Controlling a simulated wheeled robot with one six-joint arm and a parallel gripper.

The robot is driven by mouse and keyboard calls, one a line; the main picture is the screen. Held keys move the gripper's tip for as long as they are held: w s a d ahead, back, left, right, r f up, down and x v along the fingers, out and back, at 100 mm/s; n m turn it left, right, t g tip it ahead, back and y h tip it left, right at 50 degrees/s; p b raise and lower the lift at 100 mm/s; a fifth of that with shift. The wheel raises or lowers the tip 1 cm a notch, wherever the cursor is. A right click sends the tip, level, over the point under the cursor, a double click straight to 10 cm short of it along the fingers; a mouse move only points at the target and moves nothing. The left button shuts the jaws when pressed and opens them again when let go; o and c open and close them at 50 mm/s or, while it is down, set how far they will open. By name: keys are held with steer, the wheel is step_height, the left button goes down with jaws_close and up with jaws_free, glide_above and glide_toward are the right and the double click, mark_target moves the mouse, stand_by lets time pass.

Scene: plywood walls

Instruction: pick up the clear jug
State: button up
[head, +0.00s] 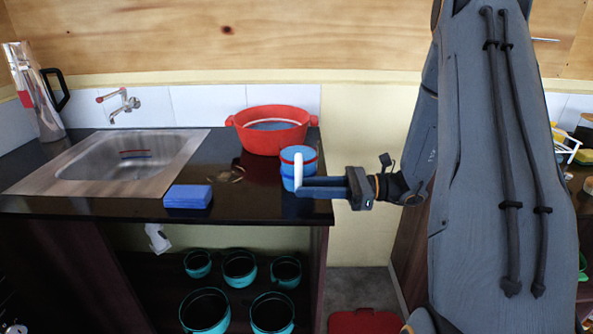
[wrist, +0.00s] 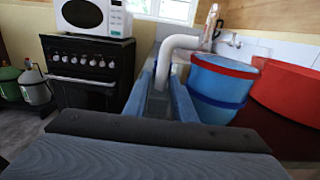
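The jug (head: 303,159) stands near the right end of the dark counter. It looks blue rather than clear, with a red rim and a white handle. In the wrist view the jug (wrist: 214,88) is at the right of my fingers, and its curved white handle (wrist: 175,45) comes down at the fingertips. My gripper (head: 312,188) reaches in from the right at the handle's lower end. Its blue fingers (wrist: 165,95) are apart, with a gap visible between them. Whether either finger touches the handle is hidden.
A red pot (head: 270,137) stands close behind the jug. A blue sponge-like block (head: 188,196) lies at the counter's front edge, left of the jug. A sink (head: 113,160) and a tall metallic pitcher (head: 38,95) are at the left. Several teal pots (head: 239,268) sit below.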

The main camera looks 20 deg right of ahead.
steer(key=p+x, duration=0.2)
steer(key=x, duration=0.4)
steer(key=shift+a+r, duration=0.15)
steer(key=shift+a, duration=0.05)
steer(key=shift+w+a, duration=0.15)
steer(key=shift+a, duration=0.1)
jaws_close()
steer(key=shift+d, duration=0.25)
steer(key=shift+a, duration=0.1)
stand_by(0.6)
